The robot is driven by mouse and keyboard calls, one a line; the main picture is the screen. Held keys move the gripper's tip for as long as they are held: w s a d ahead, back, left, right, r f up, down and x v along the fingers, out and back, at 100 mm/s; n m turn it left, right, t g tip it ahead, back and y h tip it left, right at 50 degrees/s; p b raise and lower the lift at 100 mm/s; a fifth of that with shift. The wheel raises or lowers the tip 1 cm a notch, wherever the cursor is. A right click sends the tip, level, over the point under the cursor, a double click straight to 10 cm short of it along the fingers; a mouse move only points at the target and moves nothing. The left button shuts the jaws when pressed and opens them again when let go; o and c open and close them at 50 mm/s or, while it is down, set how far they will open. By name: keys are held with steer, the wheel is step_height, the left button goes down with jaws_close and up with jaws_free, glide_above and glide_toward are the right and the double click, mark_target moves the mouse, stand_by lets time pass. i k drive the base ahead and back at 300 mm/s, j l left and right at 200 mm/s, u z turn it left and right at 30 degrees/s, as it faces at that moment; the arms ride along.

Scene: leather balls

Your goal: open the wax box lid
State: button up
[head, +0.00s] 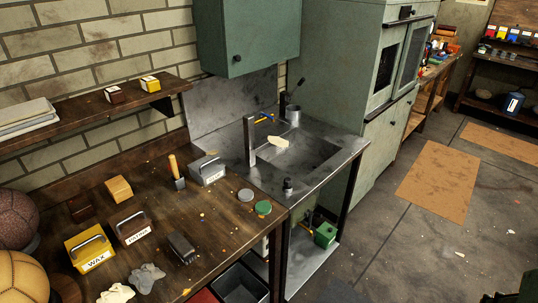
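The wax box (91,252) is a yellow box with a white label reading WAX, at the lower left of the head view. It stands on the dark wooden workbench (235,232). A metal handle arches over its top, and the lid looks closed. My gripper is not in view.
Leather balls (22,278) crowd the left edge. A wooden block (118,188), a grey box (207,169) and a metal sink (300,158) lie further back.

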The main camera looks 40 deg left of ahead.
mark_target(85, 239)
steer(key=u, duration=2.85)
steer(key=i+j+u, duration=0.15)
steer(key=i+u, duration=0.2)
steer(key=i, duration=0.35)
steer(key=j, duration=0.2)
steer(key=k+j+u, duration=0.1)
steer(key=k+j, duration=0.15)
steer(key=i+l, duration=0.45)
